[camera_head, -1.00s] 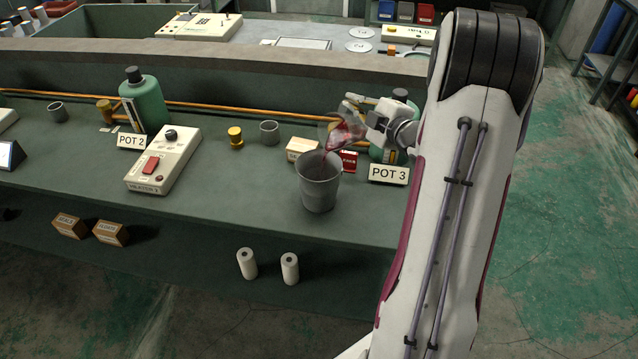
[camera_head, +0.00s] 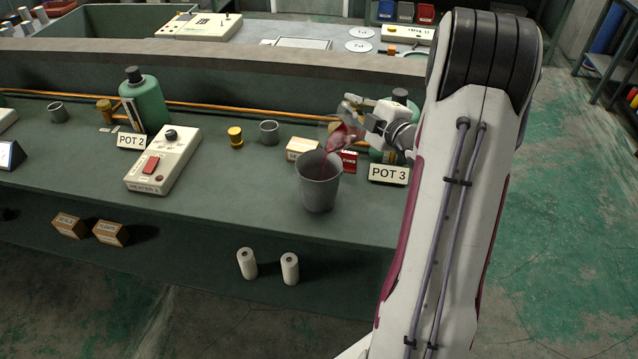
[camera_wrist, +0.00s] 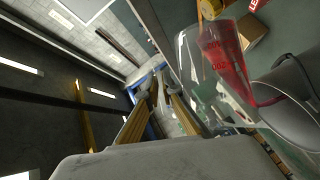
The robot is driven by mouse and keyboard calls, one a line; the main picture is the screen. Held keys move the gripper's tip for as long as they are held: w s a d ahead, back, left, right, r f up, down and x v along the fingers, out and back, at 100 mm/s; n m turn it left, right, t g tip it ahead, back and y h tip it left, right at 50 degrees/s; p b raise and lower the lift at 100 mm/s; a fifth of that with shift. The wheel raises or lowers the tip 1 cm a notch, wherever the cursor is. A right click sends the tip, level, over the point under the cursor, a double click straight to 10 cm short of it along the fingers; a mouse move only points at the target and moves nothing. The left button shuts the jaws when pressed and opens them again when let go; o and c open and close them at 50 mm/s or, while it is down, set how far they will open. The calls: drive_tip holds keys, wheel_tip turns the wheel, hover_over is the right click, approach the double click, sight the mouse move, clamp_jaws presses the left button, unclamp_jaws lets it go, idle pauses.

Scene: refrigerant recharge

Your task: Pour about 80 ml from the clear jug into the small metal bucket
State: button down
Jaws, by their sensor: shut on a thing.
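The clear jug (camera_head: 344,138) holds red liquid and is tilted steeply, its mouth down to the left over the metal bucket (camera_head: 319,190). My gripper (camera_head: 358,110) is shut on the jug above and to the right of the bucket. A reddish stream shows between jug and bucket. The bucket stands upright near the bench's front edge. In the wrist view the jug (camera_wrist: 222,60) shows red liquid and printed marks, and its lip is at the bucket (camera_wrist: 292,105). My gripper's fingers (camera_wrist: 160,95) also show there. The level in the bucket is hard to read.
A cardboard box (camera_head: 302,149) and a red box (camera_head: 348,161) stand close behind the bucket. The POT 3 sign (camera_head: 388,174) is to its right. The bench between heater and bucket is clear.

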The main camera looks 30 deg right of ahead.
drive_tip(key=shift+s+a+r+n, duration=0.15)
drive_tip(key=shift+a+n, duration=0.15)
drive_tip(key=shift+a, duration=0.2)
idle(0.8)
drive_tip(key=shift+d, duration=0.25)
drive_tip(key=shift+w+d+m, duration=0.35)
drive_tip(key=shift+d+m, duration=0.1)
drive_tip(key=shift+m, duration=0.15)
drive_tip(key=shift+w+d+f+m+g+y, duration=0.15)
drive_tip(key=shift+d+f+m+g+y, duration=0.15)
drive_tip(key=shift+f, duration=0.2)
drive_tip(key=shift+w+d+f+m+g+y, duration=0.1)
drive_tip(key=shift+d+f+m+y, duration=0.15)
drive_tip(key=shift+f+m, duration=0.2)
drive_tip(key=shift+w+d+f+m+g+y+b, duration=0.15)
drive_tip(key=shift+d+m+g+y+b, duration=0.15)
drive_tip(key=shift+m+y+b, duration=0.25)
drive_tip(key=shift+d+f, duration=0.1)
drive_tip(key=shift+f, duration=0.05)
idle(0.4)
